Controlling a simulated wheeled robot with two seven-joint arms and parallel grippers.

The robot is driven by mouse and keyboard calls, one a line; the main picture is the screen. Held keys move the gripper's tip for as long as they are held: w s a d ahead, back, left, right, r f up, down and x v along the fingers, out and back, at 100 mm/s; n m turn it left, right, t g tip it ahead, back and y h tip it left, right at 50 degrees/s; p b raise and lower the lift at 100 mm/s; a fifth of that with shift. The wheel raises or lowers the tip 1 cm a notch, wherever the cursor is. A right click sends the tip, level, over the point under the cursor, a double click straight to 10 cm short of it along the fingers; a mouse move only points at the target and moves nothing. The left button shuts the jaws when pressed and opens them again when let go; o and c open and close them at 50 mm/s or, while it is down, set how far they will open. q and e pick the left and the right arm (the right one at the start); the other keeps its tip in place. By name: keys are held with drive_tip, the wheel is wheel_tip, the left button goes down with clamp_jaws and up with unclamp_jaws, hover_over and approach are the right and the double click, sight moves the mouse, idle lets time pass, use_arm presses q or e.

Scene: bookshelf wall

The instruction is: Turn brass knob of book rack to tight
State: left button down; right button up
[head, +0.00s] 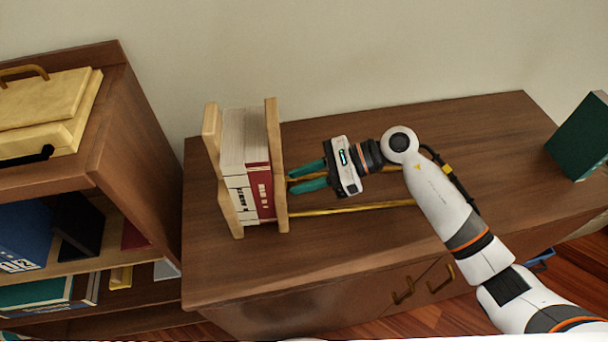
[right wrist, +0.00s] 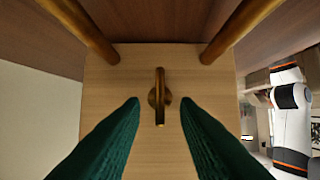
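The book rack (head: 277,150) stands on the brown cabinet in the head view, with two light wooden end plates and brass rods (head: 350,209) running to the right. White books (head: 233,140) and a red book (head: 260,191) stand upright between the plates. In the right wrist view the brass knob (right wrist: 159,88) sits on the plate's face (right wrist: 125,75), its bar pointing roughly up and down. My right gripper (head: 293,179) is open, facing the plate. Its green fingers lie either side of the knob, with gaps visible. The knob is not discernible in the head view. My left gripper is not in view.
The rods (right wrist: 228,30) pass above the fingers in the right wrist view. A bookshelf (head: 135,140) with a yellow case (head: 45,100) stands at the left. A dark green book (head: 580,137) is at the cabinet's right end. The cabinet top (head: 340,250) is clear in front.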

clamp_jaws()
drive_tip(key=shift+w, duration=0.1)
drive_tip(key=m+g+b, duration=0.1)
drive_tip(key=m+b, duration=0.1)
drive_tip(key=shift+w+f+g+b, duration=0.15)
drive_tip(key=shift+w+g+b, duration=0.15)
drive_tip(key=shift+g, duration=0.1)
drive_tip(key=shift+w+m+g+b, duration=0.2)
drive_tip(key=shift+m+g+b, duration=0.6)
drive_tip(key=shift+m, duration=0.5)
unclamp_jaws()
